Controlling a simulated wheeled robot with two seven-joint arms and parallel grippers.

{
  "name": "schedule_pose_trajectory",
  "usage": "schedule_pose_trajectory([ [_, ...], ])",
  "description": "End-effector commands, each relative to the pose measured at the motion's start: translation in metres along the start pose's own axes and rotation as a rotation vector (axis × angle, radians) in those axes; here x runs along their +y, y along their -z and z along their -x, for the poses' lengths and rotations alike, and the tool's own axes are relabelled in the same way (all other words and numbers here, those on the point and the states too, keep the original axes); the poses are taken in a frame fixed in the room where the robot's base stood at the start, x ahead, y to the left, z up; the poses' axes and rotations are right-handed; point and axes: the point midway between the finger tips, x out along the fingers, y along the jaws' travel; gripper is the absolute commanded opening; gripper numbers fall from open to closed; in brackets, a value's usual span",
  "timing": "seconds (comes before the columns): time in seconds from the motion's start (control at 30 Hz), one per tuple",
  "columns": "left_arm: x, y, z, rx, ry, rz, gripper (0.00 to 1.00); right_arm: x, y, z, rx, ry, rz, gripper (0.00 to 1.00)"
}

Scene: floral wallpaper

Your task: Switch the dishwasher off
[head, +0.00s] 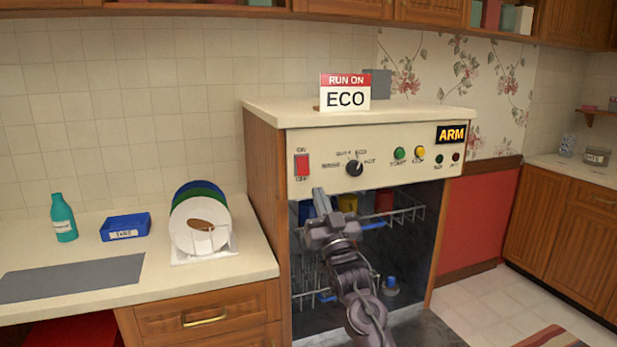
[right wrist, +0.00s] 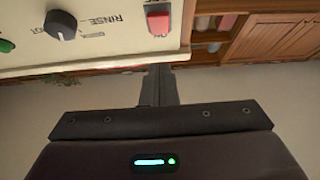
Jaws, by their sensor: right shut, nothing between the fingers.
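The dishwasher's cream control panel (head: 375,160) faces me above its open front. A red rocker switch (head: 302,165) sits at the panel's left end, with ON above it and OFF below. I cannot tell which way it is pressed. The switch also shows at the top of the right wrist view (right wrist: 158,20). My right gripper (head: 320,200) is shut and empty, just below the panel and slightly right of the switch, apart from it. Its closed fingers (right wrist: 159,85) point toward the panel edge in the right wrist view. My left gripper is not in view.
A dark knob (head: 354,168), a green button (head: 399,153) and a yellow button (head: 419,153) sit right of the switch. Racks (head: 405,214) stand inside below. An ECO sign (head: 345,92) stands on top.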

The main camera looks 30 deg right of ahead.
Motion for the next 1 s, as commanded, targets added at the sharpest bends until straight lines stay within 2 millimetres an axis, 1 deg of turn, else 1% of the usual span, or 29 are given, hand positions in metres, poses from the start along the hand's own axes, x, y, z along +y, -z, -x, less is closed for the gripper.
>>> schedule_pose_trajectory([
  [0.03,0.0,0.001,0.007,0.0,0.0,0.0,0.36,0.0,0.004,-0.015,0.002,0.0,0.0,0.0],
  [0.2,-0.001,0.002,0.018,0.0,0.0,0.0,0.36,0.0,0.004,-0.052,0.002,-0.001,0.0,0.0],
  [0.23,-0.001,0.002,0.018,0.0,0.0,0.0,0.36,0.0,-0.003,-0.053,-0.002,-0.001,0.0,0.0],
  [0.3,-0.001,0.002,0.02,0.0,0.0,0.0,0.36,0.0,-0.011,-0.059,-0.002,-0.001,0.0,0.0],
  [0.5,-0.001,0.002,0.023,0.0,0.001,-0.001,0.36,0.0,-0.024,-0.071,-0.001,0.0,0.0,0.0],
  [0.7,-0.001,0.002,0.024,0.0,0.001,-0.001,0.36,0.0,-0.029,-0.073,-0.001,0.0,0.0,0.0],
  [1.0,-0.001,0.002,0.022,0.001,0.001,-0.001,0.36,0.0,-0.03,-0.073,0.001,0.0,0.0,0.0],
])
